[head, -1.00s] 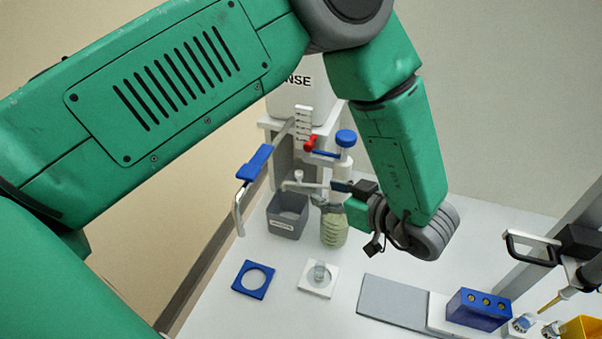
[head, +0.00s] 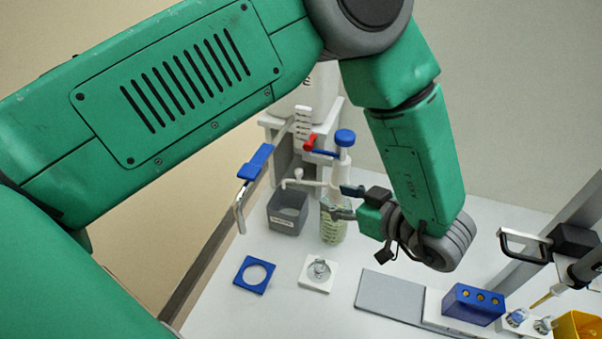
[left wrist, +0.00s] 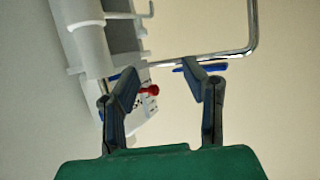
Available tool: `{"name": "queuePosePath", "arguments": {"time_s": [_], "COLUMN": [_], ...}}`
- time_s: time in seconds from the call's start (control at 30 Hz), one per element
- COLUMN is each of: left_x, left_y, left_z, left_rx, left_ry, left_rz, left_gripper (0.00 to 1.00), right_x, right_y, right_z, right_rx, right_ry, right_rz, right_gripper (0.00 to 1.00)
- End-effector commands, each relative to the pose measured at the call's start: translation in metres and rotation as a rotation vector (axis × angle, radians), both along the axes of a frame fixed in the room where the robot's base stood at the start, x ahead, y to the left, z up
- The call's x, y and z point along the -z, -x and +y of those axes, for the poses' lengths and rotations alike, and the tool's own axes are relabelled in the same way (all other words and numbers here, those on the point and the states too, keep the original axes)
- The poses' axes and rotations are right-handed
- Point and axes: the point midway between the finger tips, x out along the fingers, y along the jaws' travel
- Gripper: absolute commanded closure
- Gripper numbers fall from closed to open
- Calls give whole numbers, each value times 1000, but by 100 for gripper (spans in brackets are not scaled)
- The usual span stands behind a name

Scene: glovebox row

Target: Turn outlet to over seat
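The bottle-top dispenser (head: 343,170) has a blue cap and stands over a greenish bottle (head: 332,226). Its thin white outlet (head: 311,183) points left, its tip above the grey bin. The white square seat (head: 318,274) lies in front of the bottle with a small glass vessel (head: 319,268) on it. A blue square seat (head: 254,275) with a round hole lies left of it. My left gripper (head: 345,201) is just right of the dispenser, fingers apart; in the left wrist view the gripper (left wrist: 160,78) is open with nothing held. Finger contact with the bottle cannot be told.
A grey bin (head: 288,211) stands left of the bottle. A metal lever with blue sleeve (head: 255,162) and a red tap (head: 310,143) are close behind. A grey mat (head: 390,299), blue rack (head: 473,304) and yellow container (head: 578,327) lie right. The front table area is clear.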

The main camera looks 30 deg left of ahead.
Motion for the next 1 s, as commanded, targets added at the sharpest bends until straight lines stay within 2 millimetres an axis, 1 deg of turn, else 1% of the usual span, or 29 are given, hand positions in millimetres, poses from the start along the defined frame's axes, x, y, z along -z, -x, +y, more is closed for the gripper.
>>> {"name": "queuePosePath", "arguments": {"time_s": [0.03, 0.23, 0.37, 0.47, 0.7, 0.8, 0.9, 1.0], "left_x": [-2, -1, -4, -10, -29, -36, -40, -43], "left_y": [0, 0, 1, 5, 17, 21, 24, 25], "left_z": [0, -1, -9, -23, -71, -87, -98, -105], "left_rx": [0, 1, 2, 3, 1, 1, 0, -1], "left_ry": [0, 0, 1, 0, 0, -1, 1, 1], "left_rz": [0, 0, -2, -1, -2, -2, 1, 2], "left_gripper": [61, 61, 61, 61, 61, 61, 61, 61], "right_x": [-3, -1, -2, -2, -2, -2, -2, -2], "right_y": [0, 0, 3, 3, 3, 2, 2, 2], "right_z": [0, 0, 0, 0, 0, 0, 0, 1], "right_rx": [0, 0, 0, 0, 0, 0, 0, 0], "right_ry": [0, 0, 1, 0, 0, 0, 1, 1], "right_rz": [0, -1, -2, -3, -3, -3, -3, -3], "right_gripper": [60, 60, 60, 60, 60, 60, 60, 60]}}
